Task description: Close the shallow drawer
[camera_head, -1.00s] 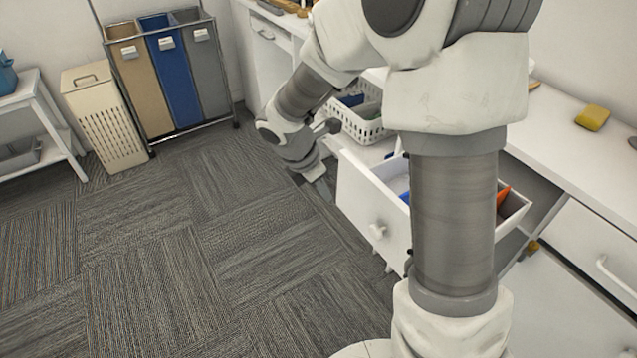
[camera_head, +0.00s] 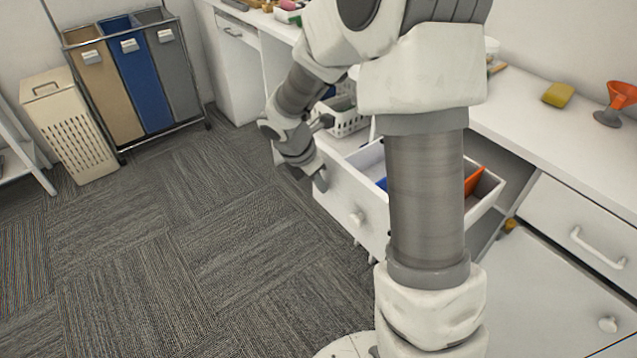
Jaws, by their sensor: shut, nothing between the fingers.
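The shallow drawer (camera_head: 347,203) is white with a round knob (camera_head: 357,218) on its front. It stands pulled out from the white counter unit, with blue and orange items inside. My arm hides its middle and part of its right side. My gripper (camera_head: 320,182) is at the upper left end of the drawer front, pointing down and to the right. It is shut and holds nothing. Its tip overlaps the drawer front in the picture; I cannot tell whether it touches.
A white basket (camera_head: 345,122) sits behind the open drawer. A closed drawer with a bar handle (camera_head: 598,248) is at right. Laundry bins (camera_head: 145,85) and a hamper (camera_head: 72,135) stand at far left. The carpet at left is clear.

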